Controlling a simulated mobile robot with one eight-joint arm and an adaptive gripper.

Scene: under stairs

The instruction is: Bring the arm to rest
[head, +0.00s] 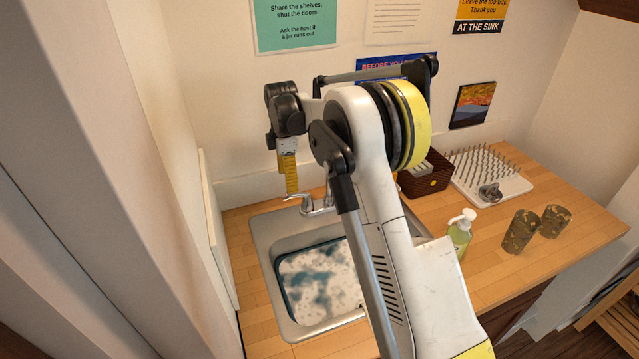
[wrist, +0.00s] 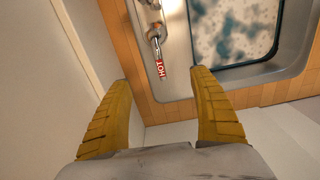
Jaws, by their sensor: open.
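My gripper shows in the wrist view (wrist: 162,90) with its two yellow ribbed fingers spread apart and nothing between them. Below and between the fingertips are the sink's edge, the wooden counter and a pale wall. In the head view my gripper (head: 289,190) hangs down at the left, above the back left part of the sink (head: 260,240). One yellow finger is seen there, close to the faucet (head: 305,203) in the picture; whether they touch cannot be told. My white arm crosses the middle of the head view and hides part of the sink.
A tub of foamy water (head: 318,282) sits in the sink. To the right on the counter (head: 500,255) stand a soap bottle (head: 460,232), two patterned cups (head: 520,231) (head: 555,220), a dark basket (head: 426,177) and a white drying rack (head: 488,173). A wall stands close at the left.

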